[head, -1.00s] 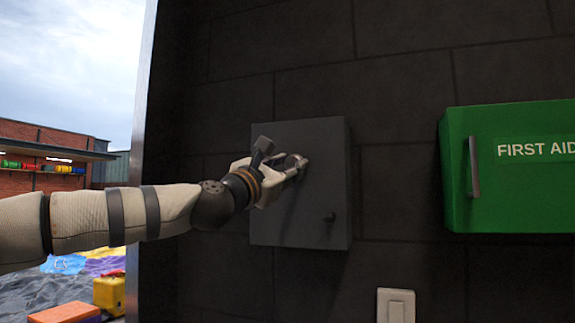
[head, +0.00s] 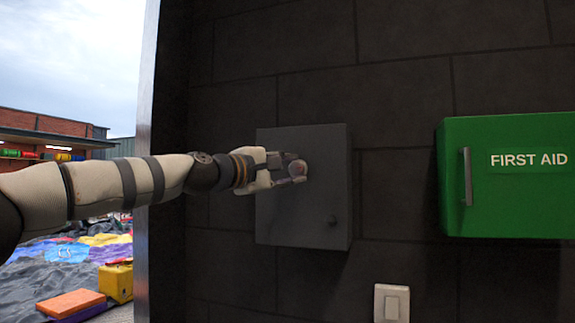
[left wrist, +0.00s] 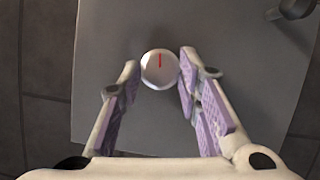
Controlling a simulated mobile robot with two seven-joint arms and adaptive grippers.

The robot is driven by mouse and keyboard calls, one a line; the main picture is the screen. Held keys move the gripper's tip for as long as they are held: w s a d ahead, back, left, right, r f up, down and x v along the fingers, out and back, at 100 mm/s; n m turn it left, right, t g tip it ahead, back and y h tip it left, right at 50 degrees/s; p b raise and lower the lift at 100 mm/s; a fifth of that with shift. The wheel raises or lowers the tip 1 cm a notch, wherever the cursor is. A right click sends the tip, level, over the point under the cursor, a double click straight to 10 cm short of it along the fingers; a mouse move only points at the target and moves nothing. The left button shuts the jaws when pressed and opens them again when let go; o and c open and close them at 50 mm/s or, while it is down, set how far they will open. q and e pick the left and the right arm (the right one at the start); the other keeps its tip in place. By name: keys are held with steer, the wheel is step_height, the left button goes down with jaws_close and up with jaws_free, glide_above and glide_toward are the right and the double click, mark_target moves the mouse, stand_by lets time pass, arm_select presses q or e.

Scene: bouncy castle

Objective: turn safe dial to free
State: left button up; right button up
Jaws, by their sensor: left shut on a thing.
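The grey safe (head: 335,188) is fixed to the dark block wall, its door facing me. Its round silver dial (head: 298,168) sits on the upper part of the door. In the left wrist view the dial (left wrist: 160,69) shows a red mark pointing to the top of the picture. My left gripper (head: 290,169) is shut on the dial, with one finger on each side of it in the left wrist view (left wrist: 158,76). A small dark knob (head: 332,221) is low on the door; it also shows in the left wrist view (left wrist: 290,8). My right gripper is not in view.
A green first aid cabinet (head: 510,200) with a metal handle hangs to the right. A white switch (head: 392,303) is on the wall below. An opening at left shows yellow and orange items on the ground outside.

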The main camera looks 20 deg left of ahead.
arm_select(q)
steer(key=shift+r+m+g, duration=0.25)
steer(key=shift+m+g, duration=0.05)
steer(key=shift+m, duration=0.6)
steer(key=shift+f, duration=0.1)
steer(key=o, duration=1.1)
steer(key=shift+o, duration=0.2)
steer(key=v, duration=1.2)
